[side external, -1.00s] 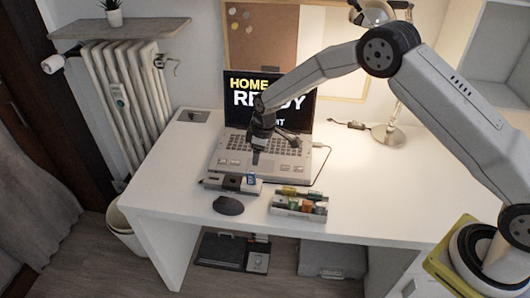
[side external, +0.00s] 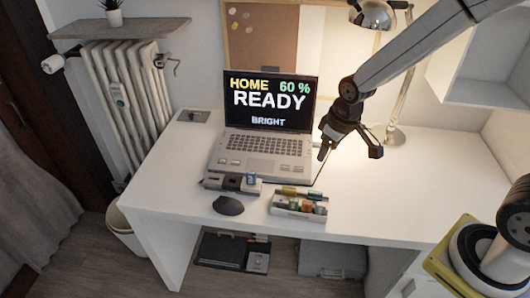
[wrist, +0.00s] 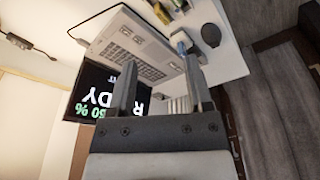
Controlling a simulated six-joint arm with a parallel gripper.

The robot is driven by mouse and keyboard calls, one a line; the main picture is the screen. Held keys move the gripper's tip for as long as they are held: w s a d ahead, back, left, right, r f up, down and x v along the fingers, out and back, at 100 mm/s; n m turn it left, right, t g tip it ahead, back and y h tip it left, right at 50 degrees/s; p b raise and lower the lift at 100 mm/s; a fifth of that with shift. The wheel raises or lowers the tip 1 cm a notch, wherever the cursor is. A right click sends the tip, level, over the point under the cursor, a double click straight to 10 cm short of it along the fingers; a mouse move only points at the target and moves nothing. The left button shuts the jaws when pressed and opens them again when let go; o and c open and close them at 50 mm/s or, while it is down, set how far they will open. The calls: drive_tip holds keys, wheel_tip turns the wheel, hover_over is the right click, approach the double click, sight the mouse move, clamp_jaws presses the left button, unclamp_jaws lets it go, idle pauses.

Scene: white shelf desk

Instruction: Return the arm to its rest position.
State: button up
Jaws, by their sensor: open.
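My gripper (side external: 348,150) hangs in the air above the white desk (side external: 400,190), to the right of the open laptop (side external: 262,145). In the wrist view its two fingers (wrist: 162,92) stand apart with nothing held between them. The laptop screen reads "HOME", "60 %", "READY" and "BRIGHT". In the wrist view the laptop (wrist: 135,47) appears upside down behind the fingers.
A dark mouse (side external: 228,206), a small grey holder (side external: 225,184) with a blue item and a tray of coloured pieces (side external: 299,208) lie at the desk's front. A metal lamp (side external: 387,135) stands behind my arm. The desk's right side is clear.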

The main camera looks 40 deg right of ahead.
drive_tip(key=s+d+m, duration=0.1)
drive_tip(key=s+m, duration=0.1)
drive_tip(key=s, duration=0.7)
drive_tip(key=shift+s+d+r, duration=0.2)
drive_tip(key=shift+s+r, duration=0.05)
drive_tip(key=shift+r, duration=0.1)
